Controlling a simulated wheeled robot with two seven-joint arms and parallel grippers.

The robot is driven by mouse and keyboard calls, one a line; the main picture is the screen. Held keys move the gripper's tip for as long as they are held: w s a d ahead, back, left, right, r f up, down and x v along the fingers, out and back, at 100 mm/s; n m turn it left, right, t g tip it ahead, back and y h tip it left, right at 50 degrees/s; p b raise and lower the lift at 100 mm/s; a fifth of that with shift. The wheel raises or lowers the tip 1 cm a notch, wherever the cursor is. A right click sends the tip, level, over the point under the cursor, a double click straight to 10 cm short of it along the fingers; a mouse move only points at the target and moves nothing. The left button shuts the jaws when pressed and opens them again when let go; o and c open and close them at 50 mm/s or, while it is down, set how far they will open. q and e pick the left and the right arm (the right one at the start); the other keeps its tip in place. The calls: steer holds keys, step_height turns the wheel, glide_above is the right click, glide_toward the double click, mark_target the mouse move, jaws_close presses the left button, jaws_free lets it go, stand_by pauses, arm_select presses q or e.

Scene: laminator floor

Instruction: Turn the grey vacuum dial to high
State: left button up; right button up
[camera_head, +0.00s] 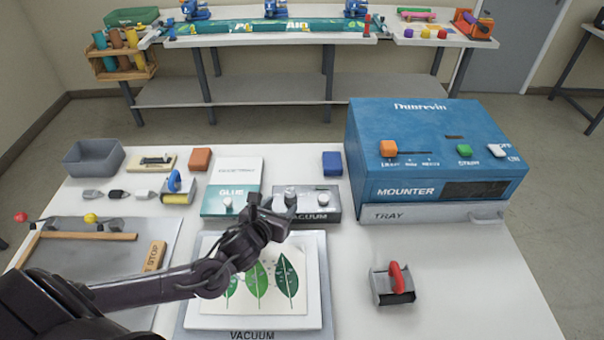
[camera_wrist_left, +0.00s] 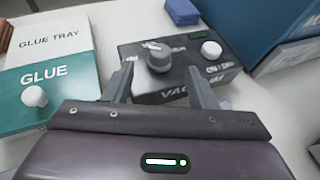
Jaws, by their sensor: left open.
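The vacuum box (camera_head: 320,215) is dark grey and stands on the white table, left of the blue mounter. In the left wrist view the vacuum box (camera_wrist_left: 215,75) carries the grey vacuum dial (camera_wrist_left: 159,56) on its left and a white knob (camera_wrist_left: 211,49) on its right. In the head view the grey dial (camera_head: 291,195) is partly behind my gripper. My left gripper (camera_head: 277,208) is open, and its fingertips (camera_wrist_left: 158,78) lie on either side of the dial's near side. Whether they touch it I cannot tell. The dial's marks are too small to read. My right gripper does not show.
The glue box (camera_head: 215,205) with a white knob stands close left of the vacuum box. The blue mounter (camera_head: 440,150) stands to the right. A white board with green leaves (camera_head: 257,285) lies under my left arm.

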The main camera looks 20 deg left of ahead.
mark_target(289, 196)
arm_select(q)
steer(key=p+x, duration=0.1)
steer(key=x, duration=0.2)
steer(key=shift+w+r, duration=0.15)
steer(key=shift+w, duration=0.1)
steer(key=x, duration=0.4)
steer(key=shift+w, duration=0.1)
steer(key=shift+c, duration=1.5)
steer(key=c, duration=0.6)
steer(key=shift+c, duration=0.2)
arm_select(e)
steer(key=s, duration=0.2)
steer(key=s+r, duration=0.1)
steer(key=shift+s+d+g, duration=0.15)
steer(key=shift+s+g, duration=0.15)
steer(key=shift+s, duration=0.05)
